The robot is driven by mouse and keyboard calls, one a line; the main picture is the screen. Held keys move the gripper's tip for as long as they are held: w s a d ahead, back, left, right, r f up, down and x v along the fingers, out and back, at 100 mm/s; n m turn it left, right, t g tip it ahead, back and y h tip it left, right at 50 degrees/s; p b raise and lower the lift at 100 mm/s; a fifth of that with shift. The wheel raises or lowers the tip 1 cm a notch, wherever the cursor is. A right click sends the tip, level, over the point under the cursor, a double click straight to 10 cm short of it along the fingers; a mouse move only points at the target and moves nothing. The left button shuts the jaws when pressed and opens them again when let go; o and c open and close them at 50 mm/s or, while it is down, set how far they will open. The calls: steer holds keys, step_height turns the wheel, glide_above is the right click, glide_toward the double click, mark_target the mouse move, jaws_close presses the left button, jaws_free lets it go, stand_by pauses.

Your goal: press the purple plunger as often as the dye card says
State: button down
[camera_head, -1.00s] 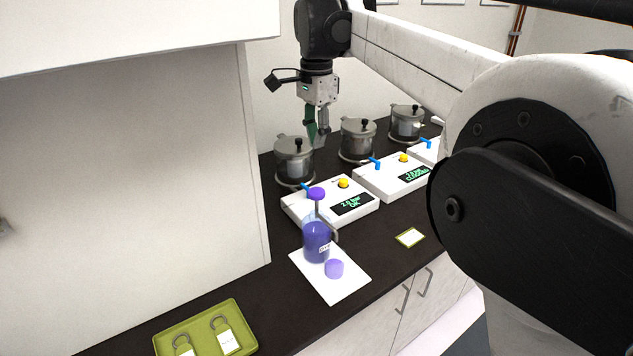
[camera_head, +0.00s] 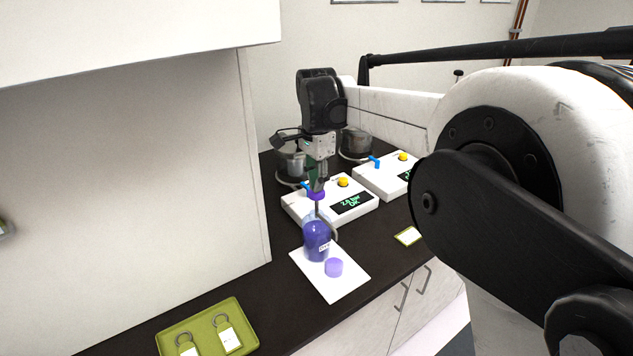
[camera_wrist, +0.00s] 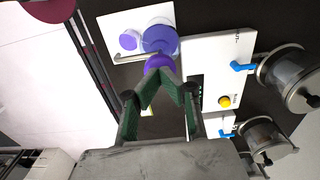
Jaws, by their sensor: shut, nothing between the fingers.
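The purple plunger (camera_head: 316,196) tops the bottle of purple dye (camera_head: 317,240), which stands upright on a white sheet (camera_head: 335,290). In the wrist view the plunger (camera_wrist: 158,63) shows right at my fingertips, with the bottle (camera_wrist: 160,38) behind it. My gripper (camera_head: 317,186) is shut and empty, pointing down directly over the plunger. I cannot tell whether the tips touch it. A small card with a yellow-green border (camera_head: 408,236) lies on the counter right of the bottle; its writing is too small to read.
A green tray (camera_head: 205,318) with tags is at front left. A white cabinet (camera_head: 130,150) rises at the left.

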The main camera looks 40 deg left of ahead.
steer(key=shift+f+b, duration=1.1)
steer(key=shift+f, duration=0.5)
steer(key=shift+r, duration=0.1)
step_height(320, 180, up, 14)
steer(key=shift+p, duration=0.4)
